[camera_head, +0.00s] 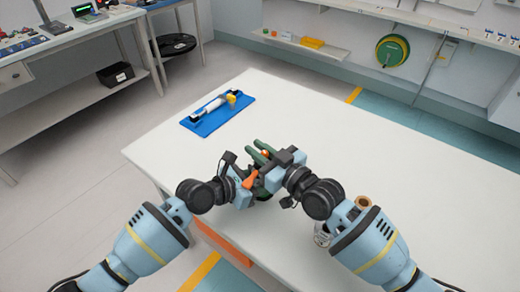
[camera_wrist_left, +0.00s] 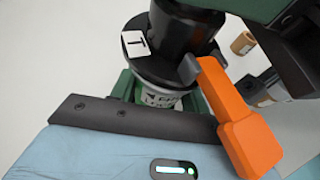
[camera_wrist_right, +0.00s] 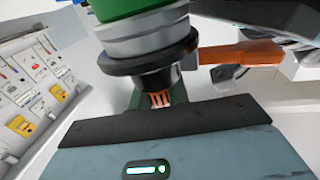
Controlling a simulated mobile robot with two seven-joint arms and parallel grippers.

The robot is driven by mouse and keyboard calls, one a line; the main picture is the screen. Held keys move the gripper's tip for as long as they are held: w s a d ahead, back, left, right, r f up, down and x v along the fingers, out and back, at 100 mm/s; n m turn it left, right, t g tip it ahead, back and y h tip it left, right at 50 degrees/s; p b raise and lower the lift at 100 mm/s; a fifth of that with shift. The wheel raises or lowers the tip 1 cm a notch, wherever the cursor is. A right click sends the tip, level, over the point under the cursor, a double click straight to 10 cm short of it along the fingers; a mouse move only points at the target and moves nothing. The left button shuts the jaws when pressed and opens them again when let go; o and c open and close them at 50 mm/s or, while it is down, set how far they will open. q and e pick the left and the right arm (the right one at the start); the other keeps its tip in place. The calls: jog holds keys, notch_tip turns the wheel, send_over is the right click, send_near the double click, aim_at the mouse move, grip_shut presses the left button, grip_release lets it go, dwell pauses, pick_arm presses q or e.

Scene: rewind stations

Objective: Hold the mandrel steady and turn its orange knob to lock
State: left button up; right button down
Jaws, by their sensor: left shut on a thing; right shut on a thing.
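The mandrel is mostly hidden between my two grippers. The left wrist view shows its dark body and black flange (camera_wrist_left: 135,50) with a white T tag, above a pale ring with printed marks. The right wrist view shows a black collar (camera_wrist_right: 150,62) under grey rings and a green part. An orange lever-like piece, apparently the knob (camera_wrist_left: 240,120), lies beside the dark body; orange also shows in the right wrist view (camera_wrist_right: 245,54). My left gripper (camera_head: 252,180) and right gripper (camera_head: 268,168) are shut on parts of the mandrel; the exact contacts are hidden.
A blue tray (camera_head: 240,98) with a white roll and a yellow piece lies at the back left of the white table (camera_head: 400,170). A brown core (camera_head: 363,202) stands by my right forearm. The table's right side is mostly clear.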

jog(key=shift+s+a+r+n+g+y, duration=0.25)
jog(key=shift+a+r+n+g+y, duration=0.3)
jog(key=shift+g+y, duration=0.15)
jog(key=shift+f, duration=0.1)
jog(key=shift+w+d+f+n+g, duration=0.25)
jog(key=shift+d+f+g, duration=0.15)
jog(key=shift+d, duration=0.25)
jog(key=c, duration=1.3)
grip_release()
jog(key=shift+f, duration=0.1)
jog(key=shift+c, duration=0.2)
jog(key=shift+s, duration=0.1)
jog(key=shift+r, duration=0.6)
notch_tip(320, 180, up, 9)
